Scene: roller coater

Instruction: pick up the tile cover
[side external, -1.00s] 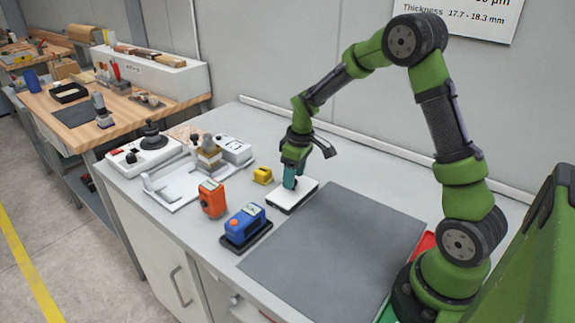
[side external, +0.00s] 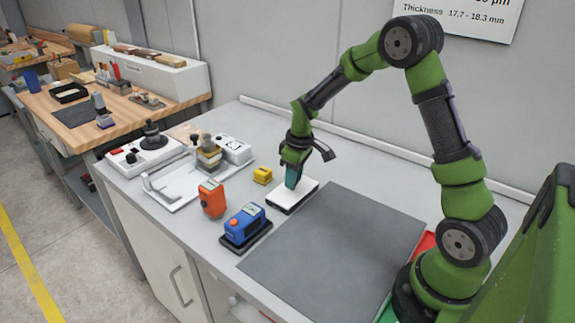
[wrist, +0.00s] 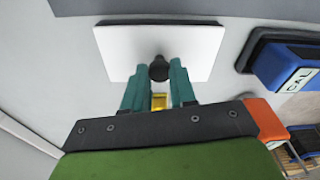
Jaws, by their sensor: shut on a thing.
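The tile cover is a white, flat, rectangular plate with a small dark knob, and it sits at the back left edge of the grey mat; it shows as the white cover (side external: 305,194) in the side view and again as the cover (wrist: 205,48) in the wrist view. A dark edge shows beneath it. My gripper (side external: 291,187) points down onto it, with its teal fingers (wrist: 158,80) on either side of the black knob (wrist: 158,68), shut on it. The cover still appears down at the bench. What lies under it is hidden.
A blue device (side external: 245,223) on a dark base and an orange device (side external: 212,198) stand left of the cover. A small yellow block (side external: 262,175) is close behind. The grey mat (side external: 335,255) is clear. A white tray (side external: 172,187) stands farther left.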

